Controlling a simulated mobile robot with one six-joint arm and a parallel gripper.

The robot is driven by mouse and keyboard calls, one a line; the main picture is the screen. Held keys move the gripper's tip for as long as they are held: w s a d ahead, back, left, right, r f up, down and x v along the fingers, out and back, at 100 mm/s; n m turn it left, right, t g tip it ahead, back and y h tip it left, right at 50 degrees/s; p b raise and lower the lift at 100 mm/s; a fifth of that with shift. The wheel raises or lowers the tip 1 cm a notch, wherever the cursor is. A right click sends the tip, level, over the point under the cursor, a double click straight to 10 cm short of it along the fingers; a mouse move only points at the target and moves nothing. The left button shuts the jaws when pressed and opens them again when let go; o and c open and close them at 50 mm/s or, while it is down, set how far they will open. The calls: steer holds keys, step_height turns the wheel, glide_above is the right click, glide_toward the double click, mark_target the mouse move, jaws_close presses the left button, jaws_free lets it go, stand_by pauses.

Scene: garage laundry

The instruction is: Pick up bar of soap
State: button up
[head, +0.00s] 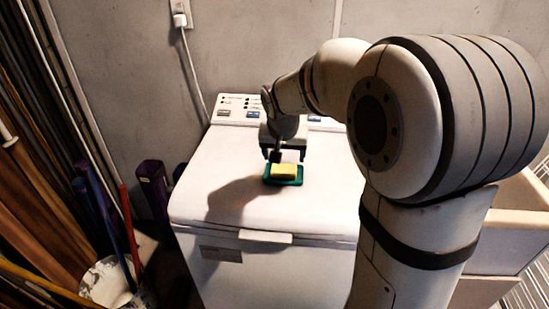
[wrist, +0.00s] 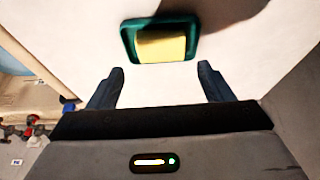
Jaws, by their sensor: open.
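A yellow bar of soap (head: 284,170) lies in a green dish (head: 270,181) on the white lid of a washing machine. In the wrist view the soap (wrist: 162,46) sits inside the dish (wrist: 127,38), ahead of the fingertips and between their lines. My gripper (head: 284,157) is just behind and above the soap in the head view. In the wrist view its two dark fingers (wrist: 161,68) are apart, with nothing between them. The soap's underside is hidden by the dish.
The washing machine lid (head: 215,170) is otherwise clear around the dish. Its control panel (head: 240,110) rises at the back. A white sink (head: 515,215) stands at the right. A bucket (head: 108,283) and long poles stand at the left.

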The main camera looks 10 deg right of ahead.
mark_target(284, 168)
steer(key=p+x, duration=0.1)
steer(key=x, duration=0.7)
steer(key=shift+w+a, duration=0.1)
steer(key=shift+w, duration=0.1)
steer(key=c, duration=0.7)
steer(key=shift+r, duration=0.1)
